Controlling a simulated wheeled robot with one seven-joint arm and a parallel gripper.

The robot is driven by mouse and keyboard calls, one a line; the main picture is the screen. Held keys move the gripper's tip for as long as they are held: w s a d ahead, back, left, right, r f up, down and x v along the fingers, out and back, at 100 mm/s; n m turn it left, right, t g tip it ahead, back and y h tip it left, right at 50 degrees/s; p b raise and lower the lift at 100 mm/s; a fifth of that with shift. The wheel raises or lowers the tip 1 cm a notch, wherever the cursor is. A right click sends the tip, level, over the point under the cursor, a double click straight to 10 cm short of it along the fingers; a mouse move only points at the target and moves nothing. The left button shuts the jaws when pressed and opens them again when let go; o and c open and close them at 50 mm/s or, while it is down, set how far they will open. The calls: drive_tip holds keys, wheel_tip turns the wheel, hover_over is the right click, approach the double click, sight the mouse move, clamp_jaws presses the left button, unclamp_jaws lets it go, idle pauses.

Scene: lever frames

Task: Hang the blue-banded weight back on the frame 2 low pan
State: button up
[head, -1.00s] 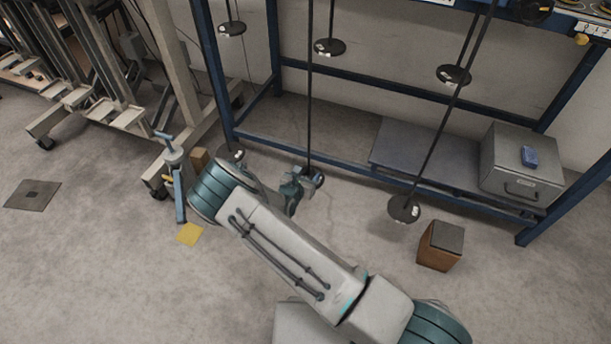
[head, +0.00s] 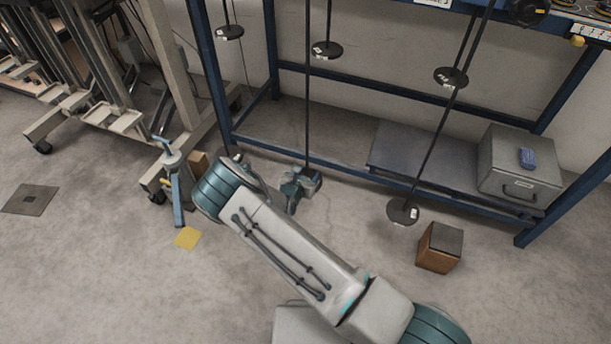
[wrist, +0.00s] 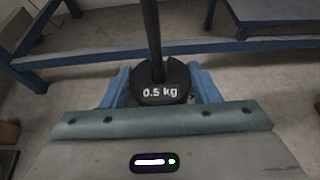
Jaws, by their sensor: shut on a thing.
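A dark upright rod (wrist: 151,35) stands at the middle of the weight. No blue band shows on the visible side, and the weight's underside is hidden. In the head view my gripper (head: 300,186) is low at the bottom of a long hanging rod (head: 308,100), in front of the blue frame's lower rail. The weight is mostly hidden there, and I cannot tell whether a pan is under it.
Other dark discs hang nearby: a low one (head: 403,211) to the right and higher ones (head: 327,50) behind. A brown block (head: 440,247) stands on the floor at right. A grey case (head: 521,170) sits on the frame's shelf.

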drive_tip(key=shift+f, duration=0.35)
idle(0.5)
drive_tip(key=o, duration=1.1)
drive_tip(key=shift+c, duration=0.2)
drive_tip(key=shift+o, duration=0.7)
drive_tip(key=shift+f, duration=0.1)
drive_tip(key=shift+s+a+r+p, duration=0.2)
drive_tip(key=shift+s+r+p, duration=0.1)
drive_tip(key=shift+s+r, duration=0.1)
drive_tip(key=p+v, duration=0.3)
drive_tip(key=v, duration=0.3)
drive_tip(key=shift+f+p, duration=0.1)
drive_tip(key=shift+p, duration=0.3)
